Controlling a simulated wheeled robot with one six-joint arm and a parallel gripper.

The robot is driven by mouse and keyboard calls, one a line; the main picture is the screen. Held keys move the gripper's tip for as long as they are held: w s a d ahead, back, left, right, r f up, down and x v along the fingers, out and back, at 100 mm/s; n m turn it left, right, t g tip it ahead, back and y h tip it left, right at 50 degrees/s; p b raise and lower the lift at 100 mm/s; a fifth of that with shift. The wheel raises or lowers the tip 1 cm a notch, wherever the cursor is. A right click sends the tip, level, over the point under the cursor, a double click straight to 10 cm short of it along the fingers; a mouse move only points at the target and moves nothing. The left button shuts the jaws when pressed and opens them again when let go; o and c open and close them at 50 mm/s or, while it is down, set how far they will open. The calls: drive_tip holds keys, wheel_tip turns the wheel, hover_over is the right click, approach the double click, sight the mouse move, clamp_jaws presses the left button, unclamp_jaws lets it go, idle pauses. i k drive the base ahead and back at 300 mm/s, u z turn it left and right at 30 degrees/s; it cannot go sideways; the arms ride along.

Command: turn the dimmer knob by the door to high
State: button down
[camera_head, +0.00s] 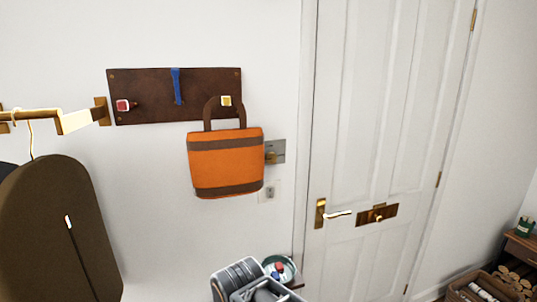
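A brass-coloured knob (270,157) stands out from a grey metal plate (280,146) on the wall, left of the white door (341,130). An orange bag (225,160) with brown bands hangs just left of it and covers the plate's left part. Which setting the knob is at cannot be told. A smaller pale plate with a grey switch (270,192) sits below it. Grey parts of my arm, perhaps with my gripper (262,292), show at the bottom edge, below and apart from the knob. The fingers cannot be made out clearly.
The bag hangs from a dark peg board (145,95) with a blue strap (177,86). A brown garment (60,235) hangs at left. A round dish (290,272) with small coloured things is beside my arm. A brass door handle (335,215) sticks out. A log basket (470,285) is at lower right.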

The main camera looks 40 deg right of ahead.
sight(271, 157)
drive_tip(key=k, duration=1.1)
drive_tip(key=z, duration=0.7)
drive_tip(key=i, duration=1.3)
drive_tip(key=u, duration=0.45)
